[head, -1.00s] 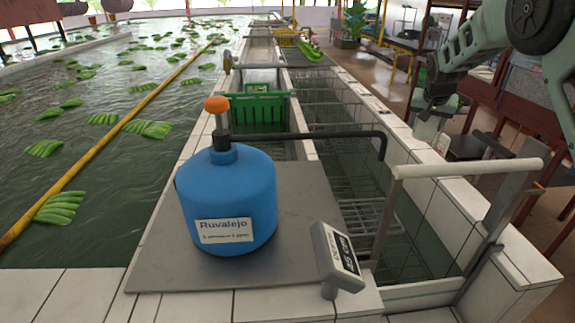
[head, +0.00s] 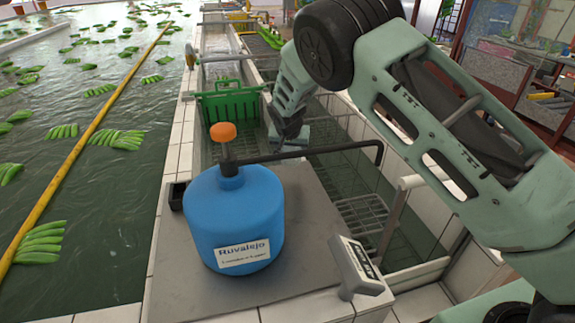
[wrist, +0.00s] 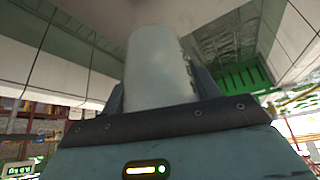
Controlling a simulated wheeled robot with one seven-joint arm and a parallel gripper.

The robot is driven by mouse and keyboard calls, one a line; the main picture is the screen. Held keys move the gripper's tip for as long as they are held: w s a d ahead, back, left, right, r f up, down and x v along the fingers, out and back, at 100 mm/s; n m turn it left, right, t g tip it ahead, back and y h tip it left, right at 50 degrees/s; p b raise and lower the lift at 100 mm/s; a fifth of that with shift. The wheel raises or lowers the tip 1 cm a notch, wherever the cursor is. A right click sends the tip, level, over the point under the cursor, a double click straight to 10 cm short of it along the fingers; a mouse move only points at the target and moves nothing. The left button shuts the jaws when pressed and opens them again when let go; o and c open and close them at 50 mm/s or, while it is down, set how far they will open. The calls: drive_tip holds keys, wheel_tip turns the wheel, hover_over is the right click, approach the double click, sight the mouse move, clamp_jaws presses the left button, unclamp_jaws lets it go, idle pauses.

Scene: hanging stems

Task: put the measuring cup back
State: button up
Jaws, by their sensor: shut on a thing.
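My gripper (wrist: 160,85) is shut on a pale, whitish cylindrical thing (wrist: 158,65), which looks like the measuring cup. It stands up between the two dark fingers in the wrist view. In the head view my gripper (head: 288,130) hangs over the tiled trough, behind and to the right of the blue Ruvalejo tank (head: 235,215). The cup cannot be made out there; the hand hides it. A small dark open holder or box (head: 177,195) sits at the left edge of the grey plate (head: 295,255), beside the tank.
The tank has an orange knob (head: 222,132) and a long black spout (head: 320,150) reaching right over the trough. A grey display (head: 358,268) stands at the plate's front right. A green crate (head: 230,103) is behind. Water with banana bunches (head: 118,139) lies left.

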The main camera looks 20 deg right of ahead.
sight(291, 163)
wheel_tip(291, 163, down, 6)
drive_tip(key=shift+p, duration=1.2)
drive_tip(key=shift+f, duration=0.25)
drive_tip(key=shift+f+b, duration=0.15)
drive_tip(key=shift+b, duration=0.15)
drive_tip(key=o, duration=1.4)
drive_tip(key=shift+r, duration=0.2)
drive_tip(key=b+v, duration=0.3)
drive_tip(key=v, duration=0.9)
drive_tip(key=shift+b, duration=0.3)
